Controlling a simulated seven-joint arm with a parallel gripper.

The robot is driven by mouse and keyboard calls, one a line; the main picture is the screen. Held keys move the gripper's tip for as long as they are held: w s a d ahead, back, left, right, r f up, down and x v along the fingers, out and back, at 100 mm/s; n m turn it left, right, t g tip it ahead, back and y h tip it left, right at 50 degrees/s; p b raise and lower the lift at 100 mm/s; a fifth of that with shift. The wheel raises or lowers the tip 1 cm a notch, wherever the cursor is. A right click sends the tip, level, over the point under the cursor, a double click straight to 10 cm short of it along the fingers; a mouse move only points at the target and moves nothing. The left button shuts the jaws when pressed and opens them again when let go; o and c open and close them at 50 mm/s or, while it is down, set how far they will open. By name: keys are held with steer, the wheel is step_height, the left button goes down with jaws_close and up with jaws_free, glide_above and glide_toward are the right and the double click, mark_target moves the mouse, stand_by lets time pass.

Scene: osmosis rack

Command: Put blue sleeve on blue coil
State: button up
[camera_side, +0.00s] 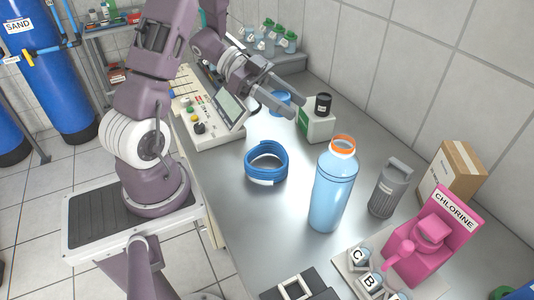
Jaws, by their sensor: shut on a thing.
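The blue coil (266,163) lies on the metal worktop, a round bundle of blue tubing with a whitish patch at its lower front. My gripper (283,102) is beyond the coil, up and slightly right of it in the picture, with its fingers pointing down and right. It is shut on a small blue ring-like thing that looks like the blue sleeve (277,101), partly hidden by the fingers. I cannot tell how high the sleeve is above the worktop. The sleeve and the coil are apart.
A control panel (207,115) stands left of the coil. A green-and-white box with a black-capped top (318,122) is right of my gripper. A light-blue bottle (333,187), a grey canister (390,188) and a pink chlorine unit (432,240) stand to the right. Worktop around the coil is clear.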

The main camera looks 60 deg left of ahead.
mark_target(286, 154)
step_height(286, 154, down, 12)
steer(key=shift+r, duration=0.1)
steer(key=shift+f, duration=0.2)
steer(key=o, duration=1.3)
